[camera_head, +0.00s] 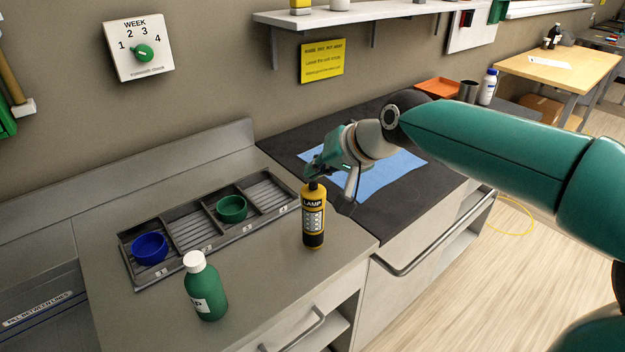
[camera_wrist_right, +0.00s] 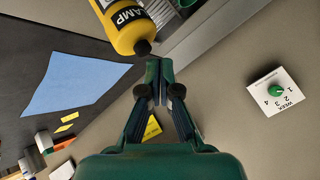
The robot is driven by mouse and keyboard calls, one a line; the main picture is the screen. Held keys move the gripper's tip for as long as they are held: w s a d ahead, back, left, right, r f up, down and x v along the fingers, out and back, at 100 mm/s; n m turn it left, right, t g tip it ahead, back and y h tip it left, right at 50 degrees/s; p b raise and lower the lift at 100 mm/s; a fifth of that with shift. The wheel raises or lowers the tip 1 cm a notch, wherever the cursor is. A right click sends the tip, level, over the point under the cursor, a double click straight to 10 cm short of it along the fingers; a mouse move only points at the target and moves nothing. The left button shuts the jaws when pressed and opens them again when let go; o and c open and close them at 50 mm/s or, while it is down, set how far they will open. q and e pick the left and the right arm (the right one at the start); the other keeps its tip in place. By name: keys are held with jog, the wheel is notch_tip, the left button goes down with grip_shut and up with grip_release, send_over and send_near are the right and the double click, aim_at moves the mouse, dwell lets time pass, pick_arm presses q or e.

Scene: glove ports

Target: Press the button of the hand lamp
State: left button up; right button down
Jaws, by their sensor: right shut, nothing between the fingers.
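The yellow and black hand lamp (camera_head: 313,218) stands upright on the grey counter, with LAMP on its label. It also shows at the top of the right wrist view (camera_wrist_right: 124,24), with a dark round button (camera_wrist_right: 142,47) on its end. My right gripper (camera_head: 313,171) is shut and empty, its fingers at the lamp's top in the head view. In the right wrist view its fingertips (camera_wrist_right: 159,66) are close beside the button. I cannot tell whether they touch it. My left gripper is not in view.
A green bottle (camera_head: 205,288) stands at the counter's front left. A divided tray (camera_head: 185,232) holds a blue cup (camera_head: 150,248) and a green cup (camera_head: 231,208) left of the lamp. A blue cloth (camera_head: 385,178) lies on the dark mat behind my right gripper.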

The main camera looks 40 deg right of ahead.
aim_at(316, 185)
notch_tip(316, 185, up, 6)
jog(key=p, duration=0.5)
dwell(0.4)
dwell(0.4)
